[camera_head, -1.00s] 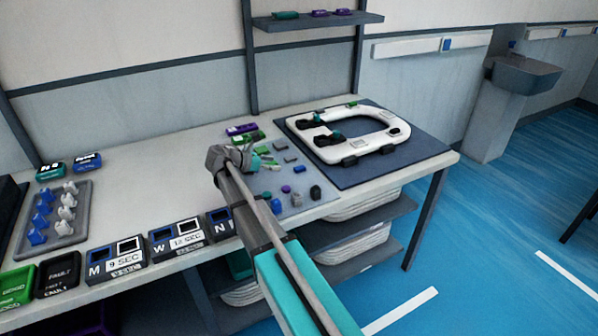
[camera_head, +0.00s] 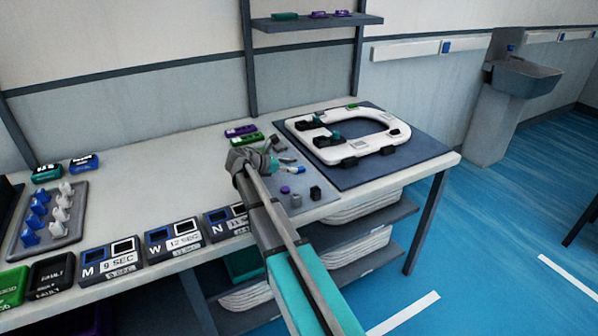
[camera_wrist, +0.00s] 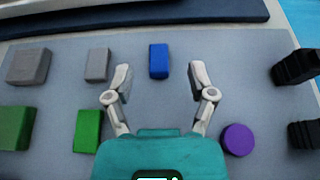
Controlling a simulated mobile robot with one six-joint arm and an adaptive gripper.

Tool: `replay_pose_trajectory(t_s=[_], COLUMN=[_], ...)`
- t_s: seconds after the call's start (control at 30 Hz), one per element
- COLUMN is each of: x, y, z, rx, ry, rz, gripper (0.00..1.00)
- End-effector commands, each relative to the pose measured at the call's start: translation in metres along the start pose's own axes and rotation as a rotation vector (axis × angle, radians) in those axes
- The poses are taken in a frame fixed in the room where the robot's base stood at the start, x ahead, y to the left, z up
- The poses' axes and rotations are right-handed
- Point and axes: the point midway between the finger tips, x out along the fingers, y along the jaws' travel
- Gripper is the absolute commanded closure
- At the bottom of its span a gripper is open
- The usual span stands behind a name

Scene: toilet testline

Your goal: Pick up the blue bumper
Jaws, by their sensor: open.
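The blue bumper (camera_wrist: 159,61) is a small upright-looking blue block on the grey mat (camera_wrist: 225,75) in the wrist view. It lies just beyond my gripper (camera_wrist: 159,82), roughly centred between the two spread fingertips, and is not touched by them. The fingers are open and nothing is between them. In the head view my gripper (camera_head: 270,164) hangs over the parts mat at the left of the toilet seat. It covers part of the mat there, and I cannot clearly make out the bumper in that view.
Two grey blocks (camera_wrist: 97,65) and two green blocks (camera_wrist: 88,131) lie left of the gripper. A purple disc (camera_wrist: 238,139) and black parts (camera_wrist: 295,67) lie right. The white toilet seat (camera_head: 385,118) stands on a dark mat. Labelled boxes (camera_head: 110,262) line the table's front edge.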

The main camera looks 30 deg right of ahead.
Motion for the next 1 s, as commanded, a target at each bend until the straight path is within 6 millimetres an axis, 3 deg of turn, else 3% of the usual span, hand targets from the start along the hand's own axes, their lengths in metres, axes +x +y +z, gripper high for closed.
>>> replay_pose_trajectory(t_s=[0.5,1.0], x=[0.047,0.049], y=[0.003,0.003], z=[-0.006,-0.005], rx=[-0.001,-0.001], ry=[0.000,0.000], rz=[0.001,0.002], gripper=[0.29,0.29])
